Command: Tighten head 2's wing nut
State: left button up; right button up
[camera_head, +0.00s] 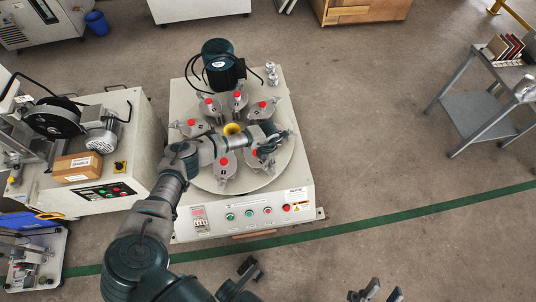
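The tile testing machine (245,212) has a round turntable with several grey metal heads, each topped with a red knob, around a yellow centre (232,129). No number is readable, so I cannot tell which is head 2, and the wing nuts are too small to make out. My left arm reaches over the turntable, and my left gripper (268,142) is at the heads on its right side. It partly hides a head with a red knob (253,153); contact and finger opening cannot be told. My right gripper (382,293) is at the bottom edge, its fingers apart, with nothing visible between them.
A dark motor (219,65) with cables stands behind the turntable. Buttons (267,211) line the machine's front panel. Another machine (125,185) with a cardboard box (78,167) stands close on the left. A metal cart (480,105) is at right; floor between is clear.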

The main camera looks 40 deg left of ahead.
pick_arm(q)
notch_tip(320, 180, up, 8)
jog(key=shift+f, duration=0.15)
dwell(0.4)
